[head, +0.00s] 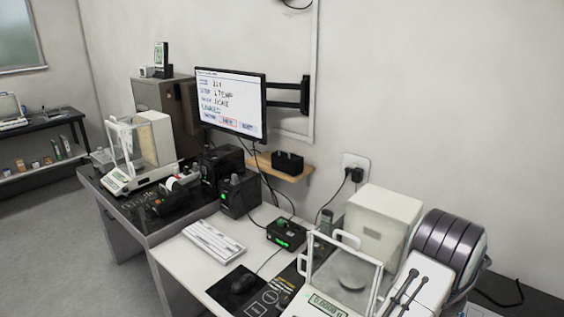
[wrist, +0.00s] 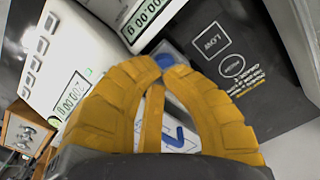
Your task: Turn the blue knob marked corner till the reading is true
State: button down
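The blue knob (wrist: 165,60) shows in the wrist view at the tips of my gripper (wrist: 165,72). Its two yellow fingers lean together and look shut on the knob, hiding part of it. Its marking cannot be read. One lit display (wrist: 145,17) stands above the fingers and a second display (wrist: 70,97) lies to their left; both show mostly zeros, tilted. In the head view the near balance (head: 345,275) has a glass draft shield, a round pan and a green display (head: 327,304). My gripper and the knob are not clear in the head view.
A wall monitor (head: 231,103) shows handwritten-style text. A keyboard (head: 213,241), a mouse (head: 242,279) and a small black box with green digits (head: 286,234) lie on the near table. Another balance (head: 139,155) stands on the far table. A black labelled mat (wrist: 235,60) lies right of the fingers.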

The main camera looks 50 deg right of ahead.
jog(key=shift+f+b, duration=2.3)
jog(key=shift+f, duration=1)
jog(key=shift+a+f, duration=0.1)
jog(key=shift+f, duration=0.1)
jog(key=shift+f, duration=0.1)
jog(key=shift+s+d+b, duration=0.2)
jog(key=shift+d+b, duration=0.1)
jog(key=shift+d, duration=0.1)
jog(key=shift+s+a+b, duration=0.1)
jog(key=shift+s+b, duration=0.05)
jog(key=shift+b, duration=0.7)
jog(key=shift+a, duration=0.4)
notch_tip(320, 180, up, 6)
jog(key=p, duration=0.3)
jog(key=shift+p, duration=0.3)
jog(key=shift+d, duration=0.1)
